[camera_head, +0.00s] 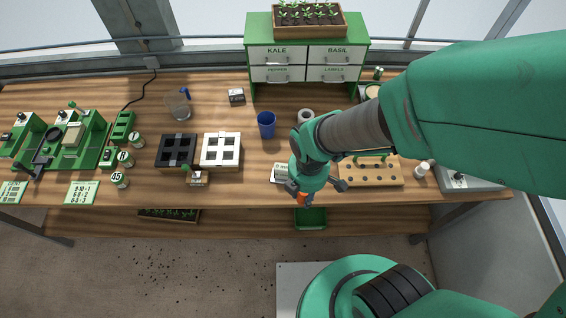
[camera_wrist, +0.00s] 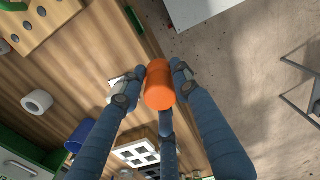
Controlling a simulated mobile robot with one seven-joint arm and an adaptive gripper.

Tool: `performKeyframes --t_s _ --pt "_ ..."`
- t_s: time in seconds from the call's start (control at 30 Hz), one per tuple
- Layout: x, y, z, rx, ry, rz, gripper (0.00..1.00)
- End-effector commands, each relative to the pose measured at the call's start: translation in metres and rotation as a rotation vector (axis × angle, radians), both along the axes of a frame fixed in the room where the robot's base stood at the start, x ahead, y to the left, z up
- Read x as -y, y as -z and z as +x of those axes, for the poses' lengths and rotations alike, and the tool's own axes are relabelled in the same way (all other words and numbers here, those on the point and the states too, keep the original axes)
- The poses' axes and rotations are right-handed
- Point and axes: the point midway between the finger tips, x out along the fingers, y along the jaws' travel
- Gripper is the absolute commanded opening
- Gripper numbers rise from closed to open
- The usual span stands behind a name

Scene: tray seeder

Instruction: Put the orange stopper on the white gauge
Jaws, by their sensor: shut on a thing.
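The orange stopper (camera_wrist: 160,86) is a short cylinder held between the fingertips of my gripper (camera_wrist: 161,72). In the head view the stopper (camera_head: 303,198) shows just below my gripper, over the bench's front edge. My gripper is shut on it, clear of the bench top. No thing is clearly marked as the white gauge. A white-and-green item (camera_head: 281,172) lies on the bench just behind my gripper and is partly hidden by it.
A black tray (camera_head: 176,165) and a white tray (camera_head: 221,165) lie left of my gripper. A blue cup (camera_head: 266,124) stands behind. A wooden peg board (camera_head: 370,180) lies to the right, partly behind my arm. Green machines (camera_head: 90,150) fill the left end. The front strip has free room.

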Motion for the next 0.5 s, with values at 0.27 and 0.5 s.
performKeyframes --t_s 0.27,0.5 --pt "-0.013 0.004 0.031 0.0 0.0 0.0 0.04" --pt "-0.029 0.008 0.071 -0.001 0.001 0.0 0.04"
